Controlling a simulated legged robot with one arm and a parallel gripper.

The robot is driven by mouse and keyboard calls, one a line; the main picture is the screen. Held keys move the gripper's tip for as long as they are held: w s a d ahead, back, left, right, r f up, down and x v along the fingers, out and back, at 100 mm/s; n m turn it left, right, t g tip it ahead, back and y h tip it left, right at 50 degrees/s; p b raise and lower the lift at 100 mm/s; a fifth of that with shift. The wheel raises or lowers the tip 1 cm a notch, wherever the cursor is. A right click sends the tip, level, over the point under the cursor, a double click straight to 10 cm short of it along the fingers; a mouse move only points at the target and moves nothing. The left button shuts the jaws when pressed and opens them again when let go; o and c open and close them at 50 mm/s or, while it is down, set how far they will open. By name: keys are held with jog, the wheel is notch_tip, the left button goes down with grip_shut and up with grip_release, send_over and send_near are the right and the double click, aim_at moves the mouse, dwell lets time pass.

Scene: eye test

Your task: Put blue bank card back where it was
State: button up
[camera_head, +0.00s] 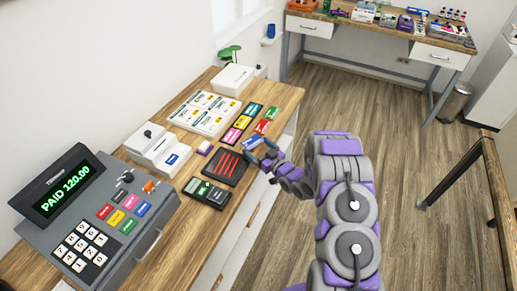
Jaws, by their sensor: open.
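A small blue card (251,143) lies on the wooden counter near its front edge, below a green card and a red card. My gripper (268,154) is open at the counter's edge, just right of and below the blue card. Whether a fingertip touches the card is too small to tell. A dark tray with red stripes (226,167) lies left of my gripper. A white device with a blue patch (171,159) stands further left.
A grey cash register (70,194) reading "PAID 120.00" stands at the left. A small dark terminal with a green screen (205,191), white price sheets (205,112) and a white box (232,79) crowd the counter (284,95). Another bench stands at the back.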

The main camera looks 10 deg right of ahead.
jog(key=v, duration=1.2)
jog(key=w+d+r+g+h, duration=0.2)
jog(key=d+r+g+h, duration=0.35)
jog(key=d+h, duration=0.3)
jog(key=s+d+r+m+g+h, duration=0.2)
jog(key=s+r+m+g+h, duration=0.1)
jog(key=s+r, duration=0.55)
jog(key=s+a+r+m+g+y, duration=0.1)
jog(key=s+a+r+g, duration=0.2)
jog(key=s, duration=0.8)
jog(key=s+a+r+g, duration=0.3)
jog(key=s+a, duration=0.4)
jog(key=s, duration=0.5)
jog(key=s+a+r+m+g+y, duration=0.1)
jog(key=s+a+r+g, duration=0.2)
jog(key=s, duration=0.9)
notch_tip(320, 180, up, 3)
jog(key=a+p, duration=0.1)
jog(key=a, duration=0.1)
jog(key=shift+a+f+m+y, duration=0.2)
jog(key=shift+a+m+y, duration=0.05)
jog(key=shift+m+y, duration=0.1)
jog(key=shift+f, duration=0.1)
